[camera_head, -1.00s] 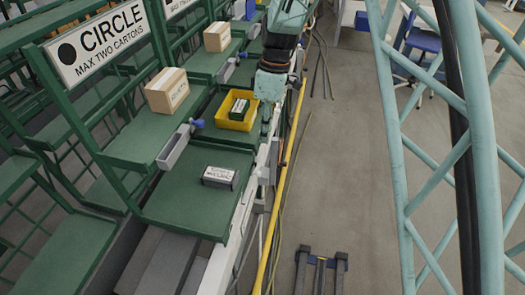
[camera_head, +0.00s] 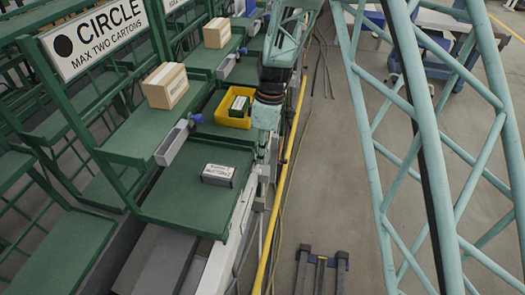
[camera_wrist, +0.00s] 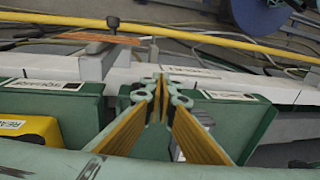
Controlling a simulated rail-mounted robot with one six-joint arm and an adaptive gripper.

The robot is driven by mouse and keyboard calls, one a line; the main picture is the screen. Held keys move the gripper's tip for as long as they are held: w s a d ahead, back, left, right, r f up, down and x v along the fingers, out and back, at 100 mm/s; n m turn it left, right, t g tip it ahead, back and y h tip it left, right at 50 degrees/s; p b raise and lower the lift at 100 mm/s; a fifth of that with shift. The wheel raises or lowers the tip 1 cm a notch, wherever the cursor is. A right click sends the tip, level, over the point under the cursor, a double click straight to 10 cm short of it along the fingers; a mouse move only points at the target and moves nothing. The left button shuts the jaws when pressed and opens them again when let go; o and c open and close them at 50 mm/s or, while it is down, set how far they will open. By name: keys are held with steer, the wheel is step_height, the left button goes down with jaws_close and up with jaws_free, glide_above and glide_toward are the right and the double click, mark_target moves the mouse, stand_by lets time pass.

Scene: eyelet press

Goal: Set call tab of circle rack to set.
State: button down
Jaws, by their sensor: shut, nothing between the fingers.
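The circle rack is green, with a white sign (camera_head: 97,38) reading "CIRCLE MAX TWO CARTONS" at the upper left of the head view. A grey bar (camera_head: 172,144) with a blue knob (camera_head: 196,118) sits at the side of its shelf; it looks like the call tab, but its setting cannot be read. My gripper (camera_head: 264,158) is by the shelves' front edge, right of the bar and apart from it. In the wrist view my gripper (camera_wrist: 160,85) has its yellow-padded fingers together and empty, above the green shelf edges. I cannot clearly identify the tab there.
A yellow bin (camera_head: 233,122) holds a dark green box. A labelled dark box (camera_head: 219,175) lies on the near green shelf. Cartons (camera_head: 166,86) (camera_head: 217,33) stand on the shelves behind.

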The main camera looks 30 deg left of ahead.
mark_target(259, 170)
steer(key=shift+s+f, duration=0.15)
steer(key=shift+f, duration=0.55)
steer(key=shift+s+f, duration=0.1)
steer(key=shift+f, duration=0.55)
steer(key=shift+s+a+f+b, duration=0.1)
steer(key=shift+s+b, duration=0.05)
steer(key=shift+b, duration=0.3)
steer(key=shift+t, duration=0.3)
